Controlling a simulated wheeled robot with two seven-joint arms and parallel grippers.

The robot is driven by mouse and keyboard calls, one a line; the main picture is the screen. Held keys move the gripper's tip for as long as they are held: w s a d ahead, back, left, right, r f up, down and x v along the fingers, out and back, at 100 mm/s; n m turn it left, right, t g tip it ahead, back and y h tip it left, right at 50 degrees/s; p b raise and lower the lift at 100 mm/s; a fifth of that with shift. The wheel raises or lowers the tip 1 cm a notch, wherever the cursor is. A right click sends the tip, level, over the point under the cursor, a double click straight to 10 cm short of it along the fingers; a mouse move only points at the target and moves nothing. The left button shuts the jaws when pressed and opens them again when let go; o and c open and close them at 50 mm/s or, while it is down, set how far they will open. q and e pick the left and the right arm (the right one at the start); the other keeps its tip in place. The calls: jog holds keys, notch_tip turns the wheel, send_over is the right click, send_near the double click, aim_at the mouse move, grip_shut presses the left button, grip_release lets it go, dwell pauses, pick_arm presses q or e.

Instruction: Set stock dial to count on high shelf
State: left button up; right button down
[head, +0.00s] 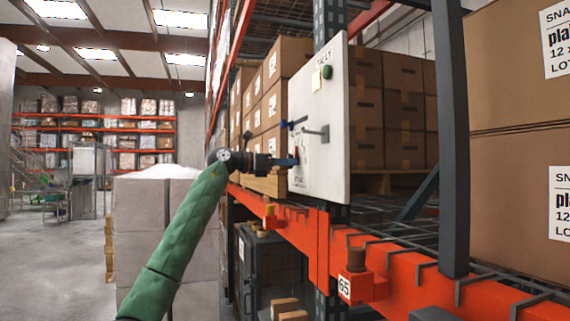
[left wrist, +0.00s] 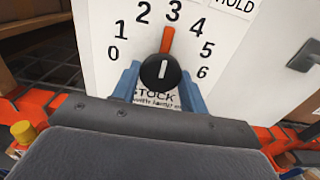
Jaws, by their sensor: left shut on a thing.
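The stock dial is a black round knob (left wrist: 160,71) with an orange pointer (left wrist: 167,40) on a white board (head: 318,125). In the left wrist view the pointer stands up at the 3 on a scale from 0 to 6. The blue fingers of my left gripper (left wrist: 160,88) flank the knob, shut on it. In the head view my left gripper (head: 292,160) reaches the board's lower left, and the dial is hidden there. Brown cartons (head: 385,105) stand on a wooden pallet on the shelf behind the board. My right gripper is not in view.
A dark post (head: 450,140) and large cartons (head: 520,120) stand at right. The floor at left (head: 55,260) is clear.

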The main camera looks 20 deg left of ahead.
pick_arm(q)
jog(key=shift+n, duration=0.3)
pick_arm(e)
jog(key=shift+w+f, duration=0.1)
pick_arm(q)
jog(key=n+b, duration=0.1)
jog(key=n, duration=0.4)
jog(key=shift+b, duration=0.4)
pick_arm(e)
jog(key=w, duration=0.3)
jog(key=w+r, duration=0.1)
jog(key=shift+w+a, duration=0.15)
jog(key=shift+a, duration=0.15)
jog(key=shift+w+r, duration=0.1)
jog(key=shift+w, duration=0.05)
pick_arm(q)
jog(key=shift+r, duration=0.1)
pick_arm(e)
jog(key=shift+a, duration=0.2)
pick_arm(q)
jog(key=o, duration=0.9)
jog(key=shift+a, duration=0.1)
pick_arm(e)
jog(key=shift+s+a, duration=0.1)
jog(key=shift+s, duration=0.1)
pick_arm(q)
jog(key=shift+o, duration=0.2)
